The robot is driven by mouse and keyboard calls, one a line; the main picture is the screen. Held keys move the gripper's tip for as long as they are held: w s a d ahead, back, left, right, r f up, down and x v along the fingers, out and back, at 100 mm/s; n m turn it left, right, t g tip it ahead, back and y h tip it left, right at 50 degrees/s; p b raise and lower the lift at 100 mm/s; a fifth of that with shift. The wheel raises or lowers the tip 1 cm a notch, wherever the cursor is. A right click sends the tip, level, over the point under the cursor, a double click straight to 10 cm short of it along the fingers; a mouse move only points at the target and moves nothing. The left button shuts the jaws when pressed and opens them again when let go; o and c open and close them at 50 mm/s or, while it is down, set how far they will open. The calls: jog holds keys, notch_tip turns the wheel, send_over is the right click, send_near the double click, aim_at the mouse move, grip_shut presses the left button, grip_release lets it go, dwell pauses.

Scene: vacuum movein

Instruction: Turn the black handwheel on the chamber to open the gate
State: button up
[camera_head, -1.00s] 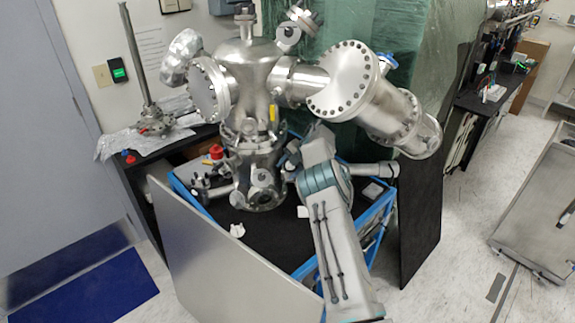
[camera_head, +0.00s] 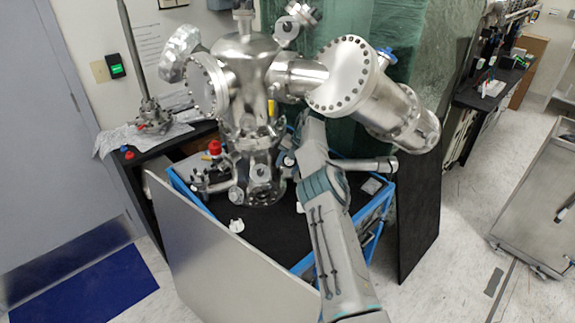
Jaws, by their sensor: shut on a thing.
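The steel vacuum chamber (camera_head: 245,110) stands upright at the picture's centre, with round ports and a large bolted flange (camera_head: 343,77) on its right arm. I cannot make out the black handwheel; it may be hidden behind the chamber or my arm. My arm (camera_head: 325,205) rises from the bottom, right of the chamber, and its upper part goes up close beside the chamber's right side. My gripper's fingers do not show.
The chamber stands in a blue-framed cart (camera_head: 303,268) with a black top. A grey panel (camera_head: 215,255) leans in front and a black panel (camera_head: 420,215) stands to the right. A side table with red caps (camera_head: 129,155) is at left.

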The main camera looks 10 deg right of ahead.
jog(key=shift+f, duration=0.1)
jog(key=o, duration=1)
jog(key=shift+c, duration=0.2)
